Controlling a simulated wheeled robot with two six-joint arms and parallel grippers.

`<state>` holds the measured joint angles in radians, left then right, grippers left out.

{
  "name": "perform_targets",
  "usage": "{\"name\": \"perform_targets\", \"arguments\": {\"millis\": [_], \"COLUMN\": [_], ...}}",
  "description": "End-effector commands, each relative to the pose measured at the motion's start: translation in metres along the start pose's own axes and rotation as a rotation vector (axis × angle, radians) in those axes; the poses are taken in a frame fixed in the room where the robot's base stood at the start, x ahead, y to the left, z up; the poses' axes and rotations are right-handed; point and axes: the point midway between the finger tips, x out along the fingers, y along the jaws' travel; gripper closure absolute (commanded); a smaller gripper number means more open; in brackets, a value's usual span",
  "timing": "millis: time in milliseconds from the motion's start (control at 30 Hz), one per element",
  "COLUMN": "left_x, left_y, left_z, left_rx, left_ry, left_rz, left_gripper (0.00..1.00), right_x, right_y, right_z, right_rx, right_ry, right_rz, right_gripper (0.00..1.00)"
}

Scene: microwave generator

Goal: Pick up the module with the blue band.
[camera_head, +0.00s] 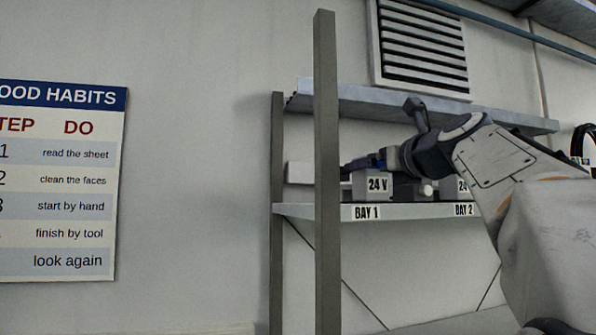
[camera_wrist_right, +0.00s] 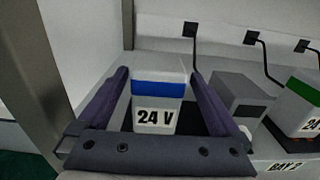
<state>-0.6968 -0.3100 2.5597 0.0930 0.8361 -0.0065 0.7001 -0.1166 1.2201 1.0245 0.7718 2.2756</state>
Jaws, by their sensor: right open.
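The module with the blue band (camera_wrist_right: 158,88) is a pale box marked 24 V, upright in the middle of the right wrist view. My right gripper (camera_wrist_right: 158,73) is open, with one purple finger on each side of the module; I cannot tell whether they touch it. In the head view my right gripper (camera_head: 352,165) reaches in from the right above the shelf. A 24 V module (camera_head: 376,187) shows there under it, above the BAY 1 label; the gripper hides its upper part. My left gripper is not in view.
A green-banded module (camera_wrist_right: 304,103) stands to the right by the BAY 2 label, with a grey block (camera_wrist_right: 240,98) between. Black cables hang at the back wall. A shelf post (camera_head: 326,160) and upper shelf (camera_head: 350,101) bound the space around the gripper.

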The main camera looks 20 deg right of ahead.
Motion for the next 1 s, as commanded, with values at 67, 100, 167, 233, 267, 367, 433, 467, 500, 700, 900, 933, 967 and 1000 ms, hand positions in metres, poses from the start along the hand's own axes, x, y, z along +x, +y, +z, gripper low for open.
{"name": "perform_targets", "arguments": {"millis": [67, 100, 167, 233, 267, 367, 433, 467, 500, 700, 900, 933, 967, 1000], "left_x": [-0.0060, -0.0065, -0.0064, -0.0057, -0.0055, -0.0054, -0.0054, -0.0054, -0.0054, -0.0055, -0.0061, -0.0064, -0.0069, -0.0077], "left_y": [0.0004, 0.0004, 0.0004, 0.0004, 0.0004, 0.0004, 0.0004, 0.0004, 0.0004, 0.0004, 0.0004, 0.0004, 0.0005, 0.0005], "left_z": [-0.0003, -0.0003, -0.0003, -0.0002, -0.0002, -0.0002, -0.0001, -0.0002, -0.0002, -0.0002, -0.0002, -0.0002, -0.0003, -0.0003], "left_rx": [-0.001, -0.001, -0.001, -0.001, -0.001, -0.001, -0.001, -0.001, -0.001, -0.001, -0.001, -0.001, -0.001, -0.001], "left_ry": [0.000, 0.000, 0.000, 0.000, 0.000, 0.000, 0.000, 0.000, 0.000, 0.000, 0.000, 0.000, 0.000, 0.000], "left_rz": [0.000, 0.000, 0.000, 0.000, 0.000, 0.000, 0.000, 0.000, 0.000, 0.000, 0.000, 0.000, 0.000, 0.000], "left_gripper": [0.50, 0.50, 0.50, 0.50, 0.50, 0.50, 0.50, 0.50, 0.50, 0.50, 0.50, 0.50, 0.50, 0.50], "right_x": [0.0091, 0.0116, 0.0135, 0.0139, 0.0139, 0.0139, 0.0139, 0.0139, 0.0139, 0.0136, 0.0136, 0.0136, 0.0137, 0.0137], "right_y": [0.0016, 0.0017, 0.0018, 0.0020, 0.0021, 0.0027, 0.0031, 0.0032, 0.0033, 0.0038, 0.0038, 0.0038, 0.0037, 0.0037], "right_z": [0.0020, 0.0013, 0.0003, -0.0003, -0.0004, -0.0004, -0.0004, -0.0003, -0.0003, 0.0007, 0.0020, 0.0029, 0.0041, 0.0065], "right_rx": [0.000, 0.000, -0.001, -0.002, -0.002, -0.002, -0.002, -0.002, -0.002, -0.002, -0.002, -0.003, -0.003, -0.004], "right_ry": [0.000, 0.000, 0.000, 0.000, 0.000, 0.000, 0.000, -0.001, -0.001, -0.003, -0.003, -0.003, -0.003, -0.003], "right_rz": [0.003, 0.003, 0.003, 0.002, 0.002, 0.003, 0.004, 0.004, 0.004, 0.004, 0.004, 0.004, 0.004, 0.004], "right_gripper": [0.00, 0.00, 0.00, 0.00, 0.00, 0.04, 0.31, 0.42, 0.57, 1.00, 1.00, 1.00, 1.00, 1.00]}}
